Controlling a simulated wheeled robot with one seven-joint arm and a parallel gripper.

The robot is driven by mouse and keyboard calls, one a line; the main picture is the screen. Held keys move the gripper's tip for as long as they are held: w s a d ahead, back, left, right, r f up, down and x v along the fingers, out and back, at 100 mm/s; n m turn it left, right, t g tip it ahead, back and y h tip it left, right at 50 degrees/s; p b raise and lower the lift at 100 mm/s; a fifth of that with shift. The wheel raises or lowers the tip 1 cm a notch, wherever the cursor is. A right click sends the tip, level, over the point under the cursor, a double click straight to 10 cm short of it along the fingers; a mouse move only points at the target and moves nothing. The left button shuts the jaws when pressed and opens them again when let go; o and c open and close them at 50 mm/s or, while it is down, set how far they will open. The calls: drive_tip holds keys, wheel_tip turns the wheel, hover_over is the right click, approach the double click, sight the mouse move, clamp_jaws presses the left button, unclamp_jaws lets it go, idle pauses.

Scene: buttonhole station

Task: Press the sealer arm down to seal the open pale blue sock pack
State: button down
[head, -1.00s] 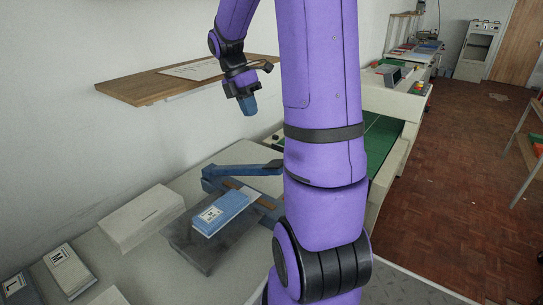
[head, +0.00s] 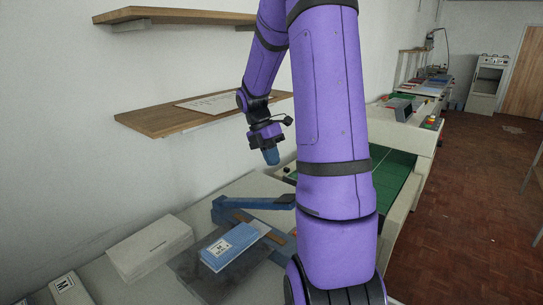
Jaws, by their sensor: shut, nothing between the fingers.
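The pale blue sock pack (head: 231,248) lies on a dark plate in front of the sealer, with a white label on its top. The blue sealer arm (head: 250,202) is raised above the sealer base (head: 274,240), and its right end is hidden behind my arm. My gripper (head: 271,157) is shut and empty, pointing down. It hangs in the air above the sealer arm in the picture, clear of it. Whether the pack's end lies under the sealer arm is hard to tell.
A wooden shelf (head: 160,117) with a paper sheet is fixed to the wall behind my gripper, and another shelf (head: 150,20) is above it. A white box (head: 150,245) and a box marked M (head: 68,287) stand left of the pack. A green surface (head: 400,165) lies right.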

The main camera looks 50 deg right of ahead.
sight(286, 197)
drive_tip(key=x, duration=1)
drive_tip(key=shift+f, duration=0.1)
